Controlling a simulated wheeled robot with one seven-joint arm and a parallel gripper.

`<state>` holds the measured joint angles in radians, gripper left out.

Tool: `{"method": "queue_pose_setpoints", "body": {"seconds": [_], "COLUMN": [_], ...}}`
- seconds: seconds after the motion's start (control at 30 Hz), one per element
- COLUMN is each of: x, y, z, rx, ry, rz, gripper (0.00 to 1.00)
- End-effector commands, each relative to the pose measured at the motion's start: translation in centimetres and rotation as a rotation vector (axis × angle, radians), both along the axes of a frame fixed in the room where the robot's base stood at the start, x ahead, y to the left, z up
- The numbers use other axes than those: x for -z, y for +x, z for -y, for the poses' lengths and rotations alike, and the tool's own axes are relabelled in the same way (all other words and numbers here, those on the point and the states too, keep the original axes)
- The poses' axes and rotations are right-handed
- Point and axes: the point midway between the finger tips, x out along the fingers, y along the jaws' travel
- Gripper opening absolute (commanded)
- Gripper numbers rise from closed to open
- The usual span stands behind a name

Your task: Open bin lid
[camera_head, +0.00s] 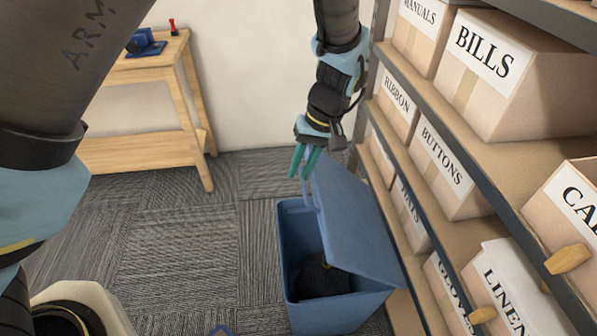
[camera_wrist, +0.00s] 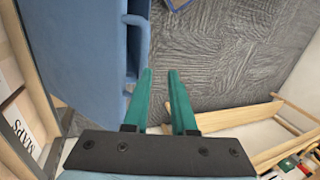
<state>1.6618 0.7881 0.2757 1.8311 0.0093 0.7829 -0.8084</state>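The blue bin (camera_head: 345,312) stands on the carpet beside the shelf. Its blue lid (camera_head: 352,222) is tilted up toward the right, so the bin is partly open and a dark content (camera_head: 318,275) shows inside. A blue handle (camera_head: 308,188) runs along the lid's raised edge. My gripper (camera_head: 303,170) is at the upper corner of the lid, next to this handle. In the wrist view my gripper (camera_wrist: 160,76) has a gap between its green fingers with only carpet behind it. The lid (camera_wrist: 85,50) lies to the left of the fingers there. Whether a finger touches it is unclear.
A shelf (camera_head: 455,130) with labelled cardboard boxes stands close to the right of the bin and arm. A wooden table (camera_head: 140,72) with a blue object stands at the back left. The carpet (camera_head: 180,240) left of the bin is clear.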

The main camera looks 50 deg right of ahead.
Motion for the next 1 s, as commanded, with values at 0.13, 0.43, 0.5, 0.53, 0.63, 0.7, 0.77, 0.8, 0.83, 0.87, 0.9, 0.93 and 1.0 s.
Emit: {"method": "queue_pose_setpoints", "body": {"seconds": [0.13, 0.43, 0.5, 0.53, 0.63, 0.7, 0.77, 0.8, 0.83, 0.87, 0.9, 0.93, 1.0], "x": [1.4, 3.4, 3.5, 3.4, 3.1, 2.7, 2.4, 2.1, 1.9, 1.7, 1.5, 1.3, 1.0], "y": [1.4, 2.2, 2.5, 2.7, 3.4, 4.2, 5.0, 5.6, 6.0, 6.4, 6.9, 7.3, 8.0], "z": [-2.5, -6.8, -7.4, -7.6, -8.1, -8.4, -8.7, -8.8, -8.9, -9.1, -9.2, -9.4, -9.6], "rx": [-0.149, -0.611, -0.728, -0.778, -0.946, -1.064, -1.162, -1.224, -1.268, -1.31, -1.362, -1.397, -1.464], "ry": [-0.003, -0.076, -0.108, -0.123, -0.179, -0.222, -0.262, -0.288, -0.306, -0.324, -0.346, -0.362, -0.392], "rz": [-0.108, -0.422, -0.492, -0.521, -0.609, -0.664, -0.706, -0.731, -0.749, -0.764, -0.782, -0.794, -0.813], "gripper": [0.07, 0.0, 0.0, 0.0, 0.0, 0.0, 0.0, 0.0, 0.0, 0.0, 0.0, 0.0, 0.0]}}
